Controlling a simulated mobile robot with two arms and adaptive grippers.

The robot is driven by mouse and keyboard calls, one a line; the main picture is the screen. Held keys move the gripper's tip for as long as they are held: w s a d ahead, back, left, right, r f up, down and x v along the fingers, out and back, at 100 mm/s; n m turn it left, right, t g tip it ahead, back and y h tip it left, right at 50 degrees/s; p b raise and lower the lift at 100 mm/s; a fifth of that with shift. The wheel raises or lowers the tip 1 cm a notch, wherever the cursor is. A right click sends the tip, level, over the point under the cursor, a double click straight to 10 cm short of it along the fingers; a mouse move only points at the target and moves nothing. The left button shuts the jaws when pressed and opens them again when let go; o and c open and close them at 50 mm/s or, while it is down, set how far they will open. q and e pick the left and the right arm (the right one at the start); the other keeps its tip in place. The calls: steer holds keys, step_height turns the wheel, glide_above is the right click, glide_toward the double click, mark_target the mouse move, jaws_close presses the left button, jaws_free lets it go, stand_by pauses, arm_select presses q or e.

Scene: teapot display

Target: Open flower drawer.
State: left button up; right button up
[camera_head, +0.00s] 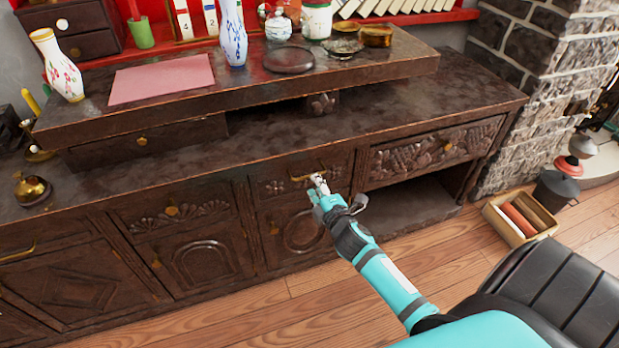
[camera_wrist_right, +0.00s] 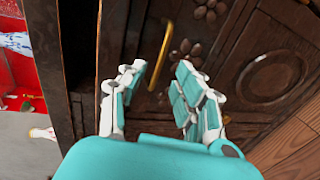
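The flower drawer (camera_head: 274,187) is a dark carved wooden drawer in the middle of the cabinet front, and it looks closed. Its brass bar handle (camera_head: 300,178) is just beside the fingertips. My right gripper (camera_head: 319,184) is in front of this drawer. In the right wrist view my right gripper (camera_wrist_right: 155,75) has its two fingers spread apart. The brass handle (camera_wrist_right: 161,55) shows between and just beyond the fingertips, and carved flowers (camera_wrist_right: 188,50) lie to its right. I cannot tell whether a finger touches the handle. My left gripper is not in view.
The carved drawer (camera_head: 435,150) to the right is above an open shelf. A raised top (camera_head: 225,85) carries a pink mat (camera_head: 162,79), vases and jars. A small wooden crate (camera_head: 519,217) stands on the floor at the right. The floor before the cabinet is mostly clear.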

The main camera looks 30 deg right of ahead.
steer(key=shift+b+x, duration=0.45)
steer(key=shift+x, duration=2.65)
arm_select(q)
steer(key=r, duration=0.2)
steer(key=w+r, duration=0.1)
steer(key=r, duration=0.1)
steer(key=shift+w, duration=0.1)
arm_select(e)
steer(key=shift+c, duration=0.3)
jaws_close()
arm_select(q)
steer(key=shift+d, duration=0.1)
